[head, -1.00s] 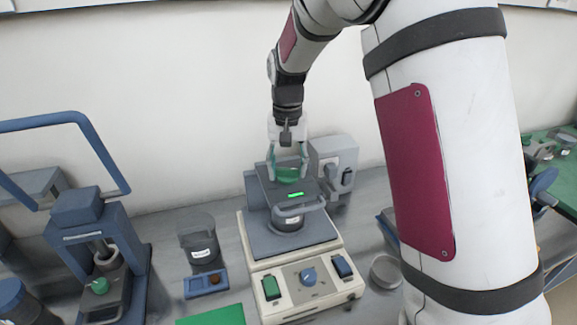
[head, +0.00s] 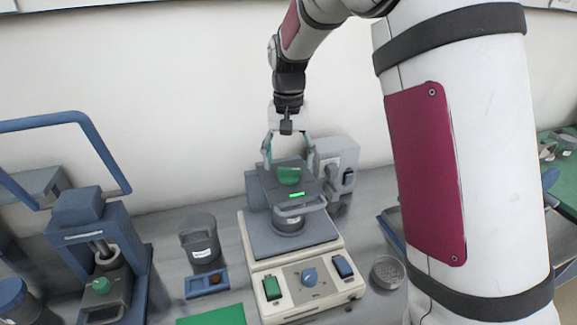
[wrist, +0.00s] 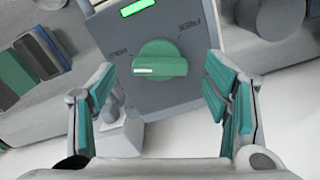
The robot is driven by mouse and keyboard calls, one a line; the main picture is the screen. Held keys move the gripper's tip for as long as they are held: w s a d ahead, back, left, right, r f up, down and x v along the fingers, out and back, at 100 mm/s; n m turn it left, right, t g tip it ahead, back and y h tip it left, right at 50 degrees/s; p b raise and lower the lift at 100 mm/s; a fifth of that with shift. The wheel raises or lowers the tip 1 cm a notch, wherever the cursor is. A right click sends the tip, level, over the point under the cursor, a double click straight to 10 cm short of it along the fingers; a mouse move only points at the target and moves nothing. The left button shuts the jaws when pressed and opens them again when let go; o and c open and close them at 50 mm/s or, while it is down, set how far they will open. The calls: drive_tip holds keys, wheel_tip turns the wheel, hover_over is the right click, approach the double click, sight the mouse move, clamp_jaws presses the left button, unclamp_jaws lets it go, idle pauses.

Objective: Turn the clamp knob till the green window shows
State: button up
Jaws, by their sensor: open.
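The green clamp knob (head: 289,176) sits on top of the grey clamp head (head: 270,190) of the cream machine. In the wrist view the knob (wrist: 160,64) has its white pointer line turned to the left, towards one of two printed labels. A bright green window (wrist: 137,8) is lit beside the knob; it also shows in the head view (head: 297,195). My gripper (head: 288,155) is above the knob, open. In the wrist view its teal-padded fingers (wrist: 165,95) stand wide apart on either side of the knob, not touching it.
The cream base (head: 305,285) carries a blue dial and two switches. A grey box (head: 337,160) stands close behind on the right. A dark jar (head: 200,240) and a blue tray (head: 206,284) lie to the left. A blue-handled press (head: 85,225) stands at far left.

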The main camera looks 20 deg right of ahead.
sight(289, 170)
wheel_tip(289, 170, up, 9)
drive_tip(key=shift+r, duration=0.15)
idle(0.5)
drive_tip(key=s+r+n+t, duration=0.1)
drive_tip(key=s+n+t, duration=0.3)
drive_tip(key=s, duration=2.5)
drive_tip(key=shift+s+d+r+t, duration=0.2)
drive_tip(key=shift+d+r+t, duration=0.15)
drive_tip(key=shift+t, duration=0.35)
